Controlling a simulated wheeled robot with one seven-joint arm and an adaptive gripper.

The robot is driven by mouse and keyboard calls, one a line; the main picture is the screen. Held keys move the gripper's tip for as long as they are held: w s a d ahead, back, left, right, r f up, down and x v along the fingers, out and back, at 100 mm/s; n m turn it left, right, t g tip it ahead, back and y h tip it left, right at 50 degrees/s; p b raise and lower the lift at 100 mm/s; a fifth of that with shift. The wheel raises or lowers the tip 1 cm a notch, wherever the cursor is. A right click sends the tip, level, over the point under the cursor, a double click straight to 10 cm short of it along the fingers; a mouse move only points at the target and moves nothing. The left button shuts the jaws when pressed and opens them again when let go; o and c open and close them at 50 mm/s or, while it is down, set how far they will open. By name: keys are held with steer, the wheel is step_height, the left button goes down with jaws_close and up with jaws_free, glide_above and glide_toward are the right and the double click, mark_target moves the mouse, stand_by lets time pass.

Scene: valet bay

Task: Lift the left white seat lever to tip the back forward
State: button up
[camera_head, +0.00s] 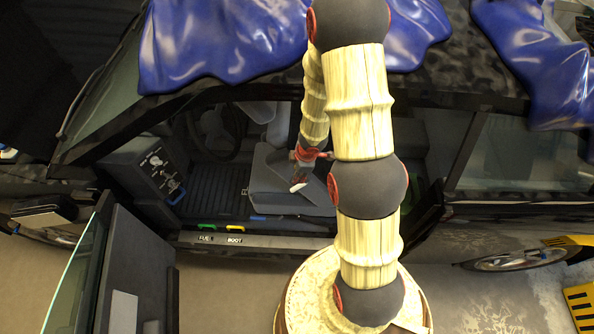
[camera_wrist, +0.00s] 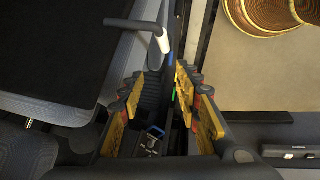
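In the head view my gripper (camera_head: 306,168) is inside the car, over the grey seat (camera_head: 270,185). A small white piece (camera_head: 298,187) shows just below it, probably the lever. My arm hides part of the seat.
The open car door (camera_head: 135,270) stands at lower left. Green (camera_head: 207,227) and yellow (camera_head: 235,228) handles, labelled FUEL and BOOT, sit along the sill (camera_head: 260,241). A steering wheel (camera_head: 215,130) is left of the seat. Blue cloth (camera_head: 215,40) drapes over the roof.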

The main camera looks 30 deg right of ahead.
steer(key=s+d+m+g+h, duration=0.2)
steer(key=s+d, duration=0.2)
steer(key=s+d+r+m+g+h+b, duration=0.1)
steer(key=s+d+r+m+h+b, duration=0.1)
steer(key=s+r+m, duration=0.5)
steer(key=s+a+r+m+t+y+b, duration=0.1)
steer(key=s+a+r+t+b, duration=0.2)
steer(key=a+r, duration=0.6)
steer(key=s+a+r+m+t+y+b, duration=0.2)
steer(key=s+a+r+b, duration=0.2)
steer(key=a+r, duration=0.5)
step_height(320, 180, up, 4)
steer(key=shift+s+a+r+t+y+b, duration=0.15)
steer(key=shift+s+t+y+b, duration=0.2)
steer(key=shift+b, duration=0.8)
stand_by(1.0)
